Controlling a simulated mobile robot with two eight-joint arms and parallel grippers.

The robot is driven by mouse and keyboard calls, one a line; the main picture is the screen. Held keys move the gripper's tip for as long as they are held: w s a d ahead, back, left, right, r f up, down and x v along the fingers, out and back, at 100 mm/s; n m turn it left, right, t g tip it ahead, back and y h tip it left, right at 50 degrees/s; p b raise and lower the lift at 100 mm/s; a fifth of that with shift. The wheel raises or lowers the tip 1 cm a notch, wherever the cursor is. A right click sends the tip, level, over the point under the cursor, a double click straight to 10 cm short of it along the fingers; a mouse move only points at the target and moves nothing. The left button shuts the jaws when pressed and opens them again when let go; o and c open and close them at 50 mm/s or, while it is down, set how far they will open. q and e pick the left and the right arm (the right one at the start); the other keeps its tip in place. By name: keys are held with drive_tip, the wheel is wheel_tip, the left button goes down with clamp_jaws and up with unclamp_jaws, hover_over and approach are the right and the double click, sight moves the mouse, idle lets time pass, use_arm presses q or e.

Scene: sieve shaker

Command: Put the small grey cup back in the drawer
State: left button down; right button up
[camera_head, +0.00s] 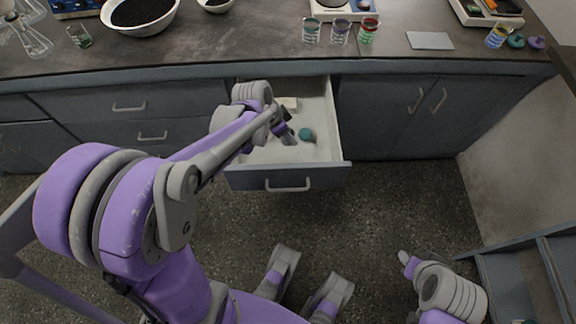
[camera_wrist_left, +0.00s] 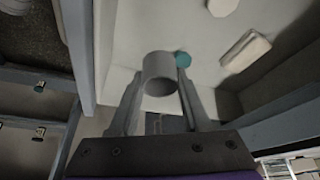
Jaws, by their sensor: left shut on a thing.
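The small grey cup (camera_wrist_left: 159,74) is between the two fingers of my left gripper (camera_wrist_left: 158,90) in the left wrist view. The fingers are shut on its sides. In the head view my left gripper (camera_head: 288,136) is over the open drawer (camera_head: 326,150), inside its walls; the cup cannot be made out clearly there. In the wrist view the pale drawer floor (camera_wrist_left: 202,35) shows behind the cup; the gap between them is hard to judge. My right gripper (camera_head: 404,258) is low at the lower right in the head view, away from the drawer; its jaws are unclear.
A teal round object (camera_head: 306,135) and a pale block (camera_head: 288,103) lie in the drawer; a pale round thing (camera_wrist_left: 221,6) shows in the wrist view. The counter (camera_head: 240,50) above holds a bowl (camera_head: 141,30), several small cups and a white card (camera_head: 430,41).

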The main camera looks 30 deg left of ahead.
sight(290, 158)
use_arm(q)
drive_tip(key=shift+s+a+f+m+b, duration=0.15)
drive_tip(key=shift+f+b, duration=0.15)
drive_tip(key=shift+f, duration=0.2)
drive_tip(key=shift+a+f+m+b, duration=0.15)
drive_tip(key=shift+f+b, duration=0.15)
drive_tip(key=shift+f, duration=0.2)
wheel_tip(290, 158, down, 10)
drive_tip(key=b, duration=0.3)
drive_tip(key=shift+r, duration=0.15)
use_arm(e)
wheel_tip(290, 158, down, 6)
drive_tip(key=shift+w+f, duration=0.15)
drive_tip(key=shift+w, duration=0.05)
use_arm(q)
drive_tip(key=shift+c, duration=1.8)
unclamp_jaws()
use_arm(e)
drive_tip(key=shift+f, duration=0.15)
use_arm(q)
drive_tip(key=shift+r, duration=0.1)
drive_tip(key=p+v, duration=0.3)
drive_tip(key=v, duration=0.9)
drive_tip(key=shift+a+p, duration=0.2)
drive_tip(key=shift+p, duration=0.15)
use_arm(e)
drive_tip(key=r, duration=0.5)
drive_tip(key=shift+s, duration=0.2)
